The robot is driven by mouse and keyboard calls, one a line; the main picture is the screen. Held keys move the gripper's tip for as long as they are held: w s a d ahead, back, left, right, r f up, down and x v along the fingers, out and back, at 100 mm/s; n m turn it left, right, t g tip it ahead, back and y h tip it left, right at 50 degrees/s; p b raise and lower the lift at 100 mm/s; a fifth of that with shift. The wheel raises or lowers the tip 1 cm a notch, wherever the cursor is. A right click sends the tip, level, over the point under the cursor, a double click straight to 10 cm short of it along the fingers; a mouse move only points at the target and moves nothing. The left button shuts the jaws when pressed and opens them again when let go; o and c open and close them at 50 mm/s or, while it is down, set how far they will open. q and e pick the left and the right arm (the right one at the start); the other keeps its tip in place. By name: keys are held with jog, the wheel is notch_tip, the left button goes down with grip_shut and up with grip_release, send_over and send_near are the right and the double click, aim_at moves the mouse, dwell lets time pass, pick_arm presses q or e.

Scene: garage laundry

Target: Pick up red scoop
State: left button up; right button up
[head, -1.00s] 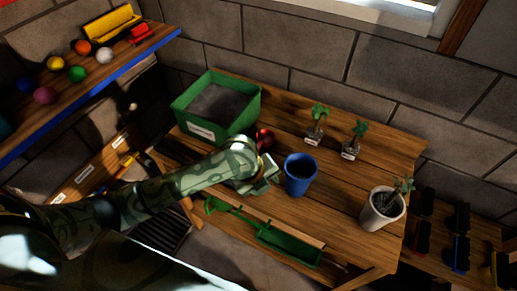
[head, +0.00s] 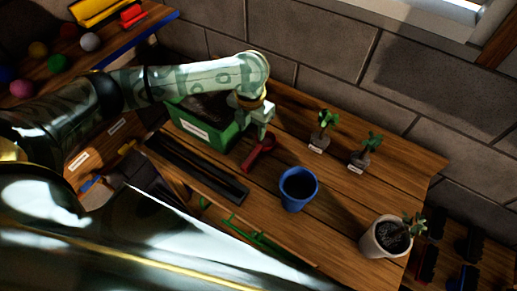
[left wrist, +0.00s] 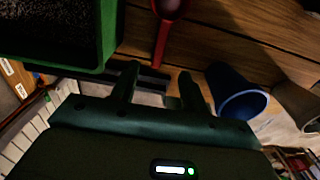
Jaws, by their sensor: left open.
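The red scoop (head: 260,152) lies on the wooden table between the green bin and the blue pot. In the left wrist view, the scoop's bowl (left wrist: 170,8) is at the top edge and its thin handle points down toward the gap between my fingers. My left gripper (head: 258,129) is above the table near the scoop. Its fingers stand apart in the left wrist view (left wrist: 157,82), with nothing held between them. I cannot tell whether a finger touches the scoop. My right gripper is not in view.
A green bin of dark soil (head: 206,137) stands left of the scoop, and a blue pot (head: 298,189) right. A dark tray (head: 197,167) lies along the front. Two seedlings (head: 323,120) (head: 367,145) and a white potted plant (head: 385,238) stand farther right.

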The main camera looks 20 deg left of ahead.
pick_arm(q)
jog(key=b, duration=0.2)
send_over(252, 155)
notch_tip(252, 155, down, 8)
jog(key=shift+w+f, duration=0.1)
jog(key=shift+f+b, duration=0.3)
jog(key=shift+f, duration=0.2)
notch_tip(252, 155, down, 5)
jog(key=shift+f+b, duration=0.1)
jog(key=shift+b, duration=0.85)
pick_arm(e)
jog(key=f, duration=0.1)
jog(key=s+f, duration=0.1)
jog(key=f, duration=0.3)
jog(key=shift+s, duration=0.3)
pick_arm(q)
grip_shut()
